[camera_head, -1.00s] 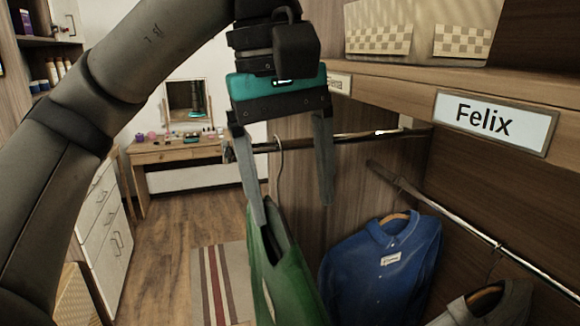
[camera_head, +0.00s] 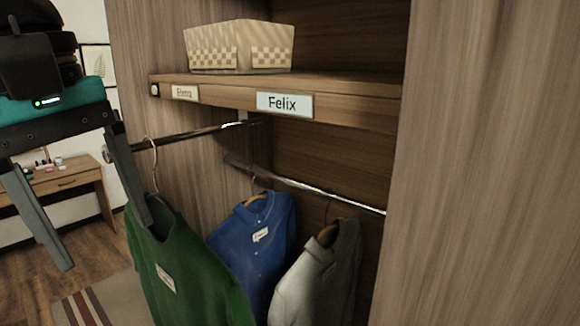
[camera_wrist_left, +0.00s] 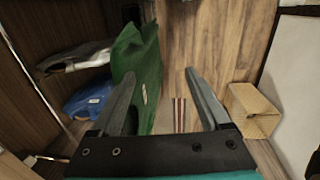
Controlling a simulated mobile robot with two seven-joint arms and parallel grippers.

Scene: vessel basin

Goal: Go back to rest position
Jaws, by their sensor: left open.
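My left gripper (camera_head: 106,246) is open at the left of the head view, with nothing held between its fingers. Its right finger overlaps the shoulder of a green garment (camera_head: 190,265); I cannot tell whether they touch. The green garment hangs by a hanger hook at the front rod (camera_head: 195,133). In the left wrist view, the open left gripper (camera_wrist_left: 165,72) has the green garment (camera_wrist_left: 138,60) beside and partly behind its left finger. My right gripper is not in view.
A blue shirt (camera_head: 255,240) and a grey garment (camera_head: 318,275) hang from the second rod (camera_head: 320,191). A shelf labelled Felix (camera_head: 284,104) holds a woven basket (camera_head: 238,50). A wooden side panel (camera_head: 490,170) fills the right. A cardboard-coloured box (camera_wrist_left: 252,110) stands on the floor.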

